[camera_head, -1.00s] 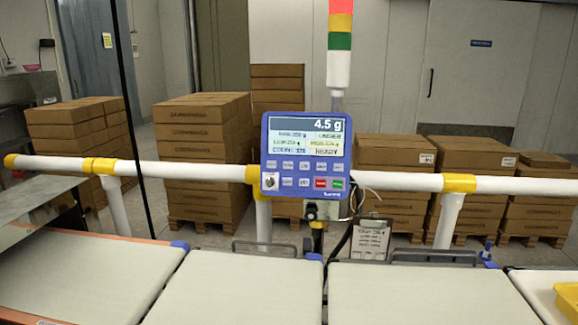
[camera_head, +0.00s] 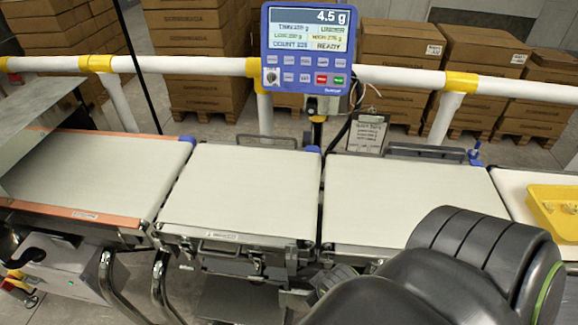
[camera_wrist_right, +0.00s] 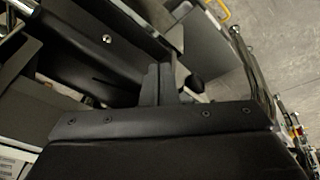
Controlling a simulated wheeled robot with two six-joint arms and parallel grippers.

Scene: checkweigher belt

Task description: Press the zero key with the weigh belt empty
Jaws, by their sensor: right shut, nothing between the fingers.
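The blue control panel (camera_head: 307,50) stands on a post behind the belts, its screen (camera_head: 308,15) reading 4.5 g. Below the screen are two rows of small keys (camera_head: 304,62), with one red and one green key at lower right. The key labels are too small to read, so I cannot tell which is zero. The middle belt (camera_head: 240,190), in front of the panel, is bare. My right arm comes in from the lower right of the head view, in front of the right belt. My right gripper (camera_wrist_right: 162,84) is shut and empty, well apart from the panel. My left gripper is out of view.
A left belt (camera_head: 100,175) and a right belt (camera_head: 405,200) flank the middle one, both bare. A white rail (camera_head: 200,66) with yellow joints runs behind. A yellow tray (camera_head: 555,210) is at far right. Carton stacks (camera_head: 480,60) stand behind the rail.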

